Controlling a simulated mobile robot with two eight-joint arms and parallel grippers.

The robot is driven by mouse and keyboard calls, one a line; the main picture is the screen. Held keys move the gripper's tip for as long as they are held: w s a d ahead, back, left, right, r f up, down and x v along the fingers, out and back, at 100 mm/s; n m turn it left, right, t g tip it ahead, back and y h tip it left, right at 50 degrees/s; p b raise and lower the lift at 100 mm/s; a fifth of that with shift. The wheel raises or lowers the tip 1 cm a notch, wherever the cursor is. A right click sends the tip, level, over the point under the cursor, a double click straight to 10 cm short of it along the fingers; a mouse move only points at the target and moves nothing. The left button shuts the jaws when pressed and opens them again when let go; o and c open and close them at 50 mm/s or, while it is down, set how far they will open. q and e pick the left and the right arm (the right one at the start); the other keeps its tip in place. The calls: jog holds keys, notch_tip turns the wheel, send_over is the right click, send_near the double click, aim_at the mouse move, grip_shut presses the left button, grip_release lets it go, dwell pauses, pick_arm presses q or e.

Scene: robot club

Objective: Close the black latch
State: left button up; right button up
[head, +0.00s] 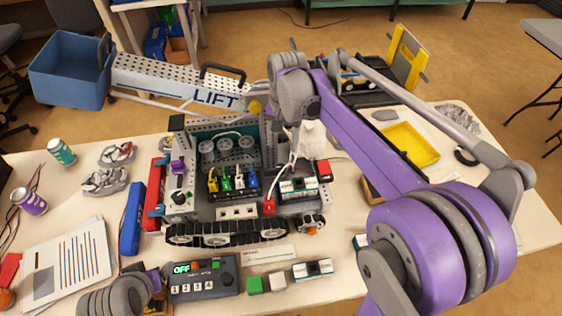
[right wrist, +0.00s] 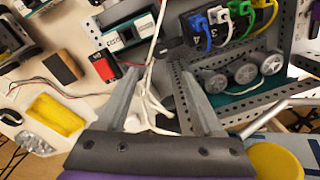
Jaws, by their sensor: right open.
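The black latch is hard to single out. A small dark rounded piece (right wrist: 172,48) beyond my fingertips in the right wrist view may be it. It lies near the black hub with coloured plugs (right wrist: 225,20), which also shows in the head view (head: 232,184) inside the tracked robot (head: 228,232). My right gripper (right wrist: 157,72) is open, its fingers apart over white cables (right wrist: 150,105). I cannot tell whether they touch the cables. In the head view my right arm hides most of that gripper. Only part of my left arm shows at the bottom left; its fingers do not.
A lift arm marked LIFT (head: 180,80) with a blue bin (head: 70,75) rises behind the robot. A yellow tray (head: 412,143) is at right. Papers (head: 70,262) lie at left.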

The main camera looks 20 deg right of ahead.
aim_at(281, 167)
notch_tip(281, 167, down, 11)
jog(key=shift+a+r, duration=0.1)
jog(key=shift+a, duration=0.05)
jog(key=shift+w, duration=0.1)
dwell(0.3)
grip_shut()
